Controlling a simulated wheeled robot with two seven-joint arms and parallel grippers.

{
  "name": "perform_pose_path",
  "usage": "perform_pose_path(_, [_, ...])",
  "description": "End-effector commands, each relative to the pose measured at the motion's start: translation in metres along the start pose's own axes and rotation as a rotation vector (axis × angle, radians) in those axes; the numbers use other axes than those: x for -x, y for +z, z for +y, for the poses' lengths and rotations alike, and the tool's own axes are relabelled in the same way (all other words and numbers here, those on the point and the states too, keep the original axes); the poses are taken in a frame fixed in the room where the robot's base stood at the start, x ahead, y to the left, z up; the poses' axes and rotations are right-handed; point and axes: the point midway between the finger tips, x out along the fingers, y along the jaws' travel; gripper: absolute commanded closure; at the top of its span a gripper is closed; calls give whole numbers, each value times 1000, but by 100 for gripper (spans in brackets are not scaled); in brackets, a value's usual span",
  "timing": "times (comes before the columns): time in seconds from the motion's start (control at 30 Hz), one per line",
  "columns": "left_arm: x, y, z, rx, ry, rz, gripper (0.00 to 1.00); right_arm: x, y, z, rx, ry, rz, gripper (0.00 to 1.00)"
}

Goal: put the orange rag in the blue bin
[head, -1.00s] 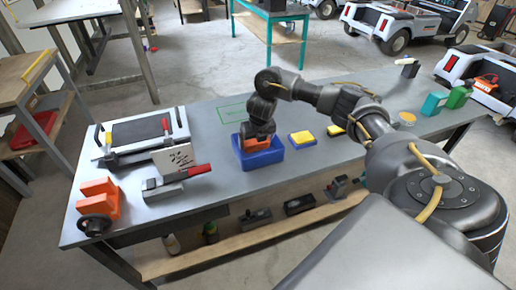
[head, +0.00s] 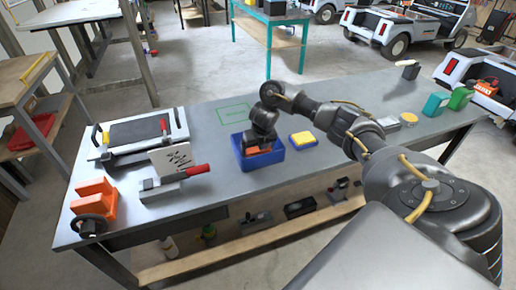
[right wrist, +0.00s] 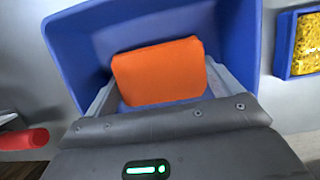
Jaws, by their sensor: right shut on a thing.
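The blue bin (head: 274,159) stands open on the grey workbench, left of centre. The orange rag (right wrist: 160,72) is a folded block between the fingers of my right gripper (right wrist: 161,88) in the right wrist view. In the head view my right gripper (head: 257,143) reaches down into the bin from above, shut on the rag, and hides part of it. The rag is within the bin walls, low down; whether it touches the floor of the bin cannot be told. The bin walls (right wrist: 72,45) surround it in the right wrist view. My left gripper is out of view.
A blue tray with a yellow top (head: 303,138) stands just right of the bin. A red-handled clamp (head: 172,184) and an orange vise (head: 95,200) are to the left. Teal and green boxes (head: 436,103) stand far right. The bench behind the bin is clear.

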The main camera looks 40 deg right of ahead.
Motion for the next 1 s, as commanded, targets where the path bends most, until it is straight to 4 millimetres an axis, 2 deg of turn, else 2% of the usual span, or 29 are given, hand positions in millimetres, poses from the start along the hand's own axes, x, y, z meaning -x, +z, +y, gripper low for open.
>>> perform_pose_path(0.03, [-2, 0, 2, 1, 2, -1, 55, -3, -1, 0, 0, -1, 1, 31])
perform_pose_path(0.07, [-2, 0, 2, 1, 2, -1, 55, -3, -1, 0, 0, -1, 1, 8])
perform_pose_path(0.13, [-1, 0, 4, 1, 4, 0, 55, -2, -1, 0, 0, -1, 1, 0])
perform_pose_path(0.37, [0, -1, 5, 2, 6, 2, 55, -1, 0, 0, 0, -1, 1, 0])
perform_pose_path(0.47, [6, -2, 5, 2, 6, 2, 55, 8, 2, 0, 1, -1, -1, 0])
perform_pose_path(0.6, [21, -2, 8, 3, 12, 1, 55, 34, 3, -1, 3, -2, -3, 0])
perform_pose_path(0.8, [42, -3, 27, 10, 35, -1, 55, 77, 4, -1, 3, -2, -4, 0])
perform_pose_path(1.0, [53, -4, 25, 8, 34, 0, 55, 108, 2, 0, 2, -1, -2, 0])
